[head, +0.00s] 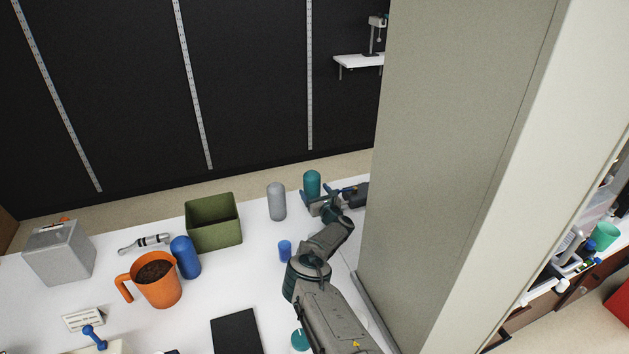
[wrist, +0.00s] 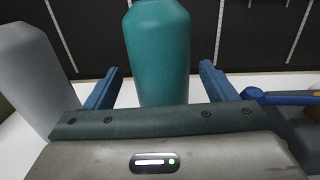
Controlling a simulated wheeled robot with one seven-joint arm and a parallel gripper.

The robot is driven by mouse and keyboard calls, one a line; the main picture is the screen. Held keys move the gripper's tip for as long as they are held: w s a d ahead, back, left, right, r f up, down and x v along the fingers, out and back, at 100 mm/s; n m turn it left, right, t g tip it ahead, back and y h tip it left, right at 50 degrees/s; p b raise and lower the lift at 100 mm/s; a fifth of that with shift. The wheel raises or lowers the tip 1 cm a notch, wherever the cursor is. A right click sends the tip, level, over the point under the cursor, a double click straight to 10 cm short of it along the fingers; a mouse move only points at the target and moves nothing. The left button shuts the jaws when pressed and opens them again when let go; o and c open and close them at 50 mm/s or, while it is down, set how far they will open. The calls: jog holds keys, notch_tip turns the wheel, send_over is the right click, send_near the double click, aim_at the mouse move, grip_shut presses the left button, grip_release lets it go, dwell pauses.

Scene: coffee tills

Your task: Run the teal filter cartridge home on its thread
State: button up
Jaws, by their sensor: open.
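The teal filter cartridge (head: 312,183) stands upright near the back right of the white counter, a rounded cylinder. In the wrist view the cartridge (wrist: 160,50) rises between my two blue fingers. My gripper (wrist: 160,88) is open, with a finger on either side of the cartridge and a visible gap at each side. In the head view my gripper (head: 321,197) is at the cartridge's lower part. The cartridge's base and any thread are hidden behind my gripper.
A grey cylinder (head: 276,201) stands close left of the cartridge. A green bin (head: 213,236), a blue cylinder (head: 185,257), a small blue cup (head: 285,250) and an orange mug (head: 160,290) stand further left and forward. A large beige pillar (head: 450,150) blocks the right.

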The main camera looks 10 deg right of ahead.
aim_at(314, 175)
jog(key=shift+w+a+f+b, duration=0.1)
jog(key=shift+w+f+b, duration=0.1)
jog(key=shift+w+b, duration=0.55)
jog(key=shift+r, duration=0.25)
jog(key=shift+c, duration=1.2)
jog(key=c, duration=0.7)
jog(key=shift+r+p, duration=2.65)
jog(key=shift+p, duration=0.2)
jog(key=shift+c, duration=0.2)
jog(key=shift+r, duration=1.2)
jog(key=shift+s, duration=0.1)
